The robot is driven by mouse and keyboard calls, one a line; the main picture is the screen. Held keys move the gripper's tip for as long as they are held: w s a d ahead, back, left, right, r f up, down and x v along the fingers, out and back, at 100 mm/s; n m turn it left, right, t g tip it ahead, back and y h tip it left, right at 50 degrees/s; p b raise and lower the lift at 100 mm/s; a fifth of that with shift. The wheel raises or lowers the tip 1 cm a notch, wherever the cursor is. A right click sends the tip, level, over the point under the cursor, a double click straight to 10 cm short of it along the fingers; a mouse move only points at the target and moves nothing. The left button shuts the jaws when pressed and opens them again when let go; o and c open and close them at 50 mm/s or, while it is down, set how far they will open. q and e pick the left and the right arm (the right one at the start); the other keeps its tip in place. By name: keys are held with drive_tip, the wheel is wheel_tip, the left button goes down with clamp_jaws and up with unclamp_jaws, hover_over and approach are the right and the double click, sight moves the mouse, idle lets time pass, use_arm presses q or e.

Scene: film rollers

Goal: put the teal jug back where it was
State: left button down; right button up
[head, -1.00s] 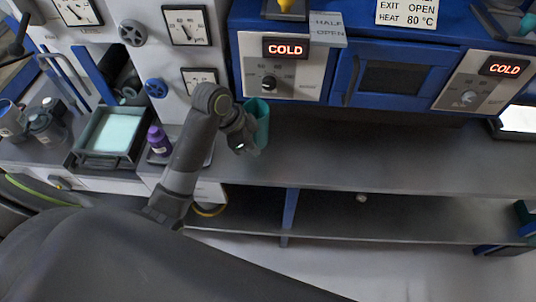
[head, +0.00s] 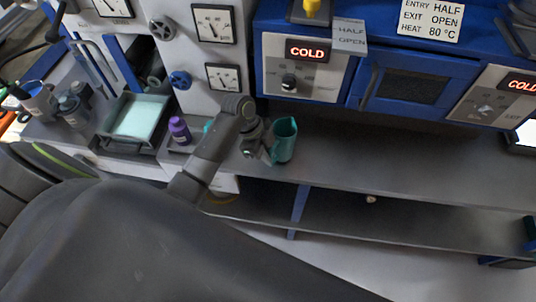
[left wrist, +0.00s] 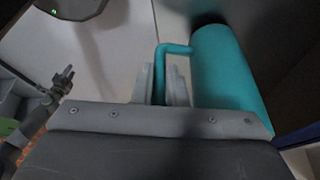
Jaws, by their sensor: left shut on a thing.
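The teal jug (head: 284,142) is upright in the head view, in front of the long grey counter's left part. My left gripper (head: 262,152) is at its left side, shut on its handle. In the left wrist view the jug's body (left wrist: 230,80) is at the right, with its handle (left wrist: 160,68) between the two fingers. I cannot tell whether the jug touches the counter. Another gripper, apparently my right one (left wrist: 66,82), shows small at the left of the left wrist view; its jaw state is unclear.
A purple bottle (head: 179,130) stands left of my arm, with a small teal thing (head: 207,127) beside it. A black tray of pale liquid (head: 139,119) is further left. Blue ovens (head: 411,85) stand behind the counter (head: 400,165), which is clear to the right.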

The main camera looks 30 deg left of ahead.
use_arm(q)
drive_tip(key=shift+f, duration=0.65)
use_arm(e)
drive_tip(key=shift+a+r, duration=0.15)
use_arm(q)
drive_tip(key=shift+f, duration=0.15)
drive_tip(key=c, duration=1.5)
unclamp_jaws()
drive_tip(key=shift+o, duration=0.2)
use_arm(e)
drive_tip(key=shift+a, duration=0.15)
